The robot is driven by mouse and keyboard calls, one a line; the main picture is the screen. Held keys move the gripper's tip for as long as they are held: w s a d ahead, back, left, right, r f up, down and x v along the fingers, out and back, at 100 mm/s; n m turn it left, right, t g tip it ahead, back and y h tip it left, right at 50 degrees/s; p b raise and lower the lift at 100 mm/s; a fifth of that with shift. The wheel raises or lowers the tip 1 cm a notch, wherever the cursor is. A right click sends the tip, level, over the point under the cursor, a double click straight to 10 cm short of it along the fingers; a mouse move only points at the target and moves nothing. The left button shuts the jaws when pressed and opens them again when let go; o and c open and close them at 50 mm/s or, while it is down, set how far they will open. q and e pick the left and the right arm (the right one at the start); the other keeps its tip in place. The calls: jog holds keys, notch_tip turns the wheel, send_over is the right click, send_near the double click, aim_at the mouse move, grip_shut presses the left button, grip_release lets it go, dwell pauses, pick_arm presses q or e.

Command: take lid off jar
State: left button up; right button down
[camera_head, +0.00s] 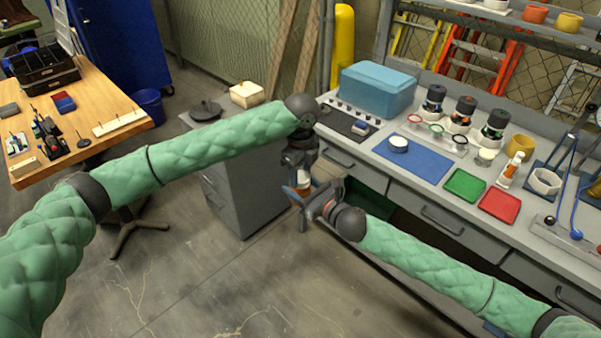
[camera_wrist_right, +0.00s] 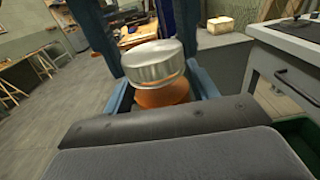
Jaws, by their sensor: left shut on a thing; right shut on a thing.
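The jar (camera_wrist_right: 163,95) is orange, and a silver round lid (camera_wrist_right: 151,62) sits over its top, slightly tilted in the right wrist view. I cannot tell whether a gap lies between them. My right gripper (camera_head: 298,194) is shut on the jar, with its blue fingers either side of it in the wrist view. My left gripper (camera_head: 302,168) comes from above and is shut on the lid; its blue fingers flank the lid in the wrist view. In the head view the jar and lid are small and mostly hidden between the two grippers, in front of the bench.
The grey bench (camera_head: 467,202) at right bears a blue mat (camera_head: 420,163), a green tray (camera_head: 465,185), a red tray (camera_head: 499,206) and a blue box (camera_head: 377,88). A grey cabinet (camera_head: 245,185) stands behind my grippers. A wooden table (camera_head: 105,95) is at far left. Open floor lies below.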

pick_arm(q)
jog(key=n, duration=0.3)
jog(key=shift+d, duration=0.25)
jog(key=n, duration=0.4)
jog(key=shift+r+n, duration=0.1)
jog(key=shift+n, duration=0.2)
jog(key=n, duration=0.6)
jog(key=shift+w+a, duration=0.1)
jog(key=n, duration=0.6)
jog(key=shift+a+n, duration=0.1)
jog(key=shift+n, duration=0.2)
jog(key=n, duration=0.6)
jog(key=shift+a, duration=0.15)
jog(key=o, duration=1.1)
